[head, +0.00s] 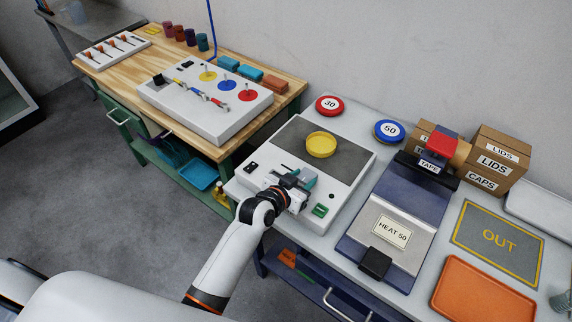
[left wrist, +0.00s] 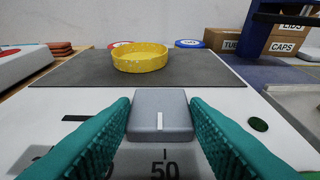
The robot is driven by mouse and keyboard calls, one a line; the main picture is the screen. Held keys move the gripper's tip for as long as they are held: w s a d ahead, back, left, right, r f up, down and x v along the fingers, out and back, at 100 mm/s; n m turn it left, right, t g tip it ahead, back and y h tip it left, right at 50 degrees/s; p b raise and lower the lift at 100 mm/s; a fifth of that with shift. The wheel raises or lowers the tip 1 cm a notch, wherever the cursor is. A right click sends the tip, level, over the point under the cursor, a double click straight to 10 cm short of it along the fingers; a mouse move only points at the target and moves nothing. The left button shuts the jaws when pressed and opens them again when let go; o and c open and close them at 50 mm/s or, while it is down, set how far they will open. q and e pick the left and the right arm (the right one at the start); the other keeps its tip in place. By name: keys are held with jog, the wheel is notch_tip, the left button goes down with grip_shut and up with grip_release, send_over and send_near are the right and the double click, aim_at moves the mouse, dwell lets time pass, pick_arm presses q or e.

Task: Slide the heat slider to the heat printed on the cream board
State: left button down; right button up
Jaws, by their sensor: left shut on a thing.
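The cream board (head: 391,231) on the grey sloped plate reads HEAT 50. The white heating unit (head: 345,190) has a dark plate with a yellow round dish (head: 321,144) on it. My left gripper (head: 294,180) is at the unit's front panel, its teal fingers shut on the grey slider knob (left wrist: 158,108). In the left wrist view the knob's white line stands almost directly above the tick of the printed 50 (left wrist: 164,169). Another printed number at the left is mostly hidden by a finger. My right gripper is not in view.
A red disc marked 30 (head: 329,105) and a blue disc marked 50 (head: 389,131) lie behind the unit. A green button (head: 320,210) and black switch (head: 251,168) flank the gripper. Cardboard boxes (head: 493,164), an orange tray (head: 483,291) and an OUT mat (head: 497,241) are at right.

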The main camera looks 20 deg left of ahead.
pick_arm(q)
jog(key=shift+s+d, duration=0.15)
jog(key=shift+d, duration=0.2)
jog(key=shift+f, duration=0.1)
jog(key=c, duration=0.8)
grip_release()
jog(key=shift+d, duration=0.1)
jog(key=shift+s, duration=0.1)
jog(key=shift+s+a+r, duration=0.2)
jog(key=shift+a, duration=0.05)
jog(key=b+v, duration=0.1)
jog(key=v, duration=1)
jog(key=shift+s, duration=0.2)
